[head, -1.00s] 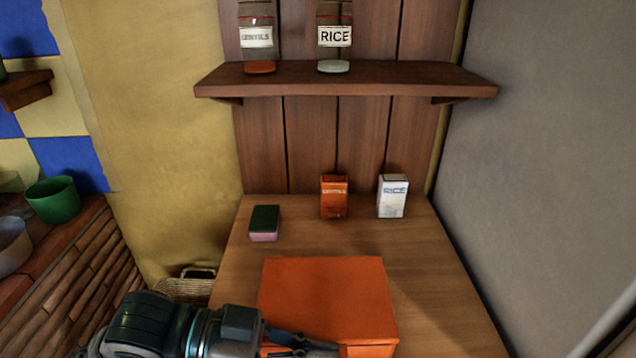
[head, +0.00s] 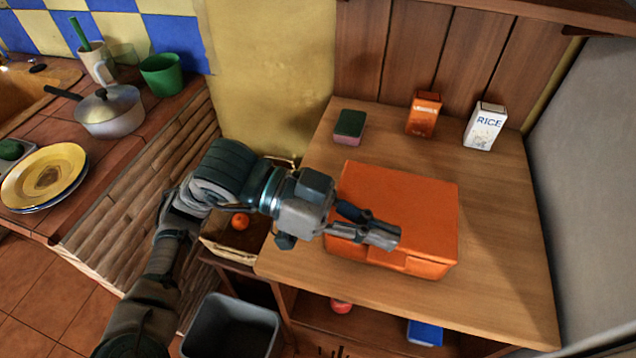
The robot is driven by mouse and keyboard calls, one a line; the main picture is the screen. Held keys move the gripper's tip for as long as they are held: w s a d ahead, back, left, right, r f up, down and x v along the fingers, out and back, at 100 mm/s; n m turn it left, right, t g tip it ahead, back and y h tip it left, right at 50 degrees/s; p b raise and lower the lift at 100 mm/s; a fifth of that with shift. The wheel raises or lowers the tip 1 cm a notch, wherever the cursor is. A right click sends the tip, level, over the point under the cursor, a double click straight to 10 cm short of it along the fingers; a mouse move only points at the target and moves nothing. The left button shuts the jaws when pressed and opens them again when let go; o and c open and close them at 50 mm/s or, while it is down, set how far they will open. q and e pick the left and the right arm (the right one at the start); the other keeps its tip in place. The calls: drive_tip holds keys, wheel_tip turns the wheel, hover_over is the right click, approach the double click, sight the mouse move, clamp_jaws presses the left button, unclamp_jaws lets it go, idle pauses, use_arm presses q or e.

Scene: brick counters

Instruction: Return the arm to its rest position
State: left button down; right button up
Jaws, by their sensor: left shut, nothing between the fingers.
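My left arm comes in from the lower left in the head view. Its gripper (head: 384,226) is shut and empty, in front of the orange box (head: 408,198) on the wooden counter (head: 500,270). The fingers overlap the box's near left part in the picture; I cannot tell whether they touch it. My right gripper is not in view.
A sponge (head: 349,127), an orange carton (head: 424,114) and a rice carton (head: 485,127) stand at the back of the counter. A basket (head: 232,243) and a grey bin (head: 230,328) lie below my arm. A pot (head: 108,112) and plates (head: 43,176) are at left.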

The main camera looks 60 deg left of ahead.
use_arm(q)
drive_tip(key=v, duration=0.9)
drive_tip(key=shift+s+d+f+b, duration=0.2)
drive_tip(key=shift+s+f+b, duration=0.05)
drive_tip(key=shift+f+b, duration=0.1)
